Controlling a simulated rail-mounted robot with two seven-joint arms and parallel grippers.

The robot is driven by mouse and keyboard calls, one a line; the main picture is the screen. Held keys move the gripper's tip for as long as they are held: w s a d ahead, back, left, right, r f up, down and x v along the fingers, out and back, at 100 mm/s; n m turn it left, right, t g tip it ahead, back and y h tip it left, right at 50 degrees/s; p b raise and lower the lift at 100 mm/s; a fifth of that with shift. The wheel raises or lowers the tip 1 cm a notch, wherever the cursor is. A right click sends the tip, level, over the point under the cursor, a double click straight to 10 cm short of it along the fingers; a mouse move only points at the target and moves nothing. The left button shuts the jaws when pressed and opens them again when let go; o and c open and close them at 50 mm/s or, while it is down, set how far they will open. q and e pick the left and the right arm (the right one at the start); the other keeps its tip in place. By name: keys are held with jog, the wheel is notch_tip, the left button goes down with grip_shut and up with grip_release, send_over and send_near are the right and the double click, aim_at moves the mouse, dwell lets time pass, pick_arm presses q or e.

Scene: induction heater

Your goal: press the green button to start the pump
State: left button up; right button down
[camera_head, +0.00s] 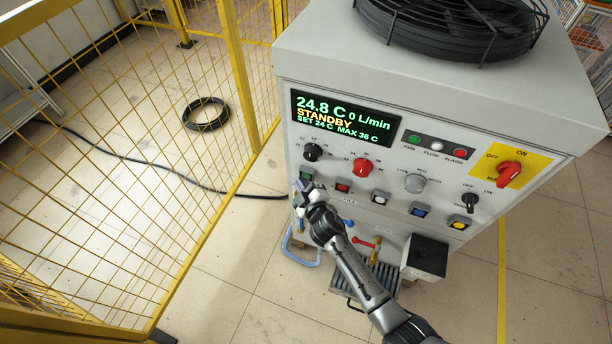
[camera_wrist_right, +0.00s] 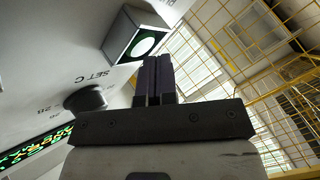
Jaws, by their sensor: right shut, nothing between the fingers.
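The green button (camera_head: 306,174) is at the left end of the row of square buttons on the front of the grey cabinet. In the right wrist view the green button (camera_wrist_right: 143,44) has a black square housing and a pale, bright centre. My right gripper (camera_head: 299,188) is shut and empty, just below and left of the button. In the wrist view its dark fingers (camera_wrist_right: 155,78) point toward the button's lower right edge; I cannot tell whether they touch it. The display (camera_head: 345,118) reads 24.8 C, 0 L/min, STANDBY. My left gripper is not in view.
A black knob (camera_head: 313,152) and a red knob (camera_head: 362,167) sit above the buttons. A red button (camera_head: 343,186) is to the right of the green one. A yellow mesh fence (camera_head: 240,80) stands left of the cabinet. Below are a blue handle (camera_head: 300,257) and valves.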

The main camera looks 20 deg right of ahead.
jog(key=shift+w+d, duration=0.15)
dwell(0.7)
jog(key=shift+w+d, duration=0.15)
jog(key=shift+d, duration=0.05)
dwell(0.4)
jog(key=shift+a, duration=0.15)
jog(key=shift+s+a, duration=0.45)
jog(key=shift+s, duration=0.15)
jog(key=s+a, duration=0.3)
jog(key=shift+s+a, duration=0.2)
jog(key=shift+a, duration=0.1)
dwell(0.5)
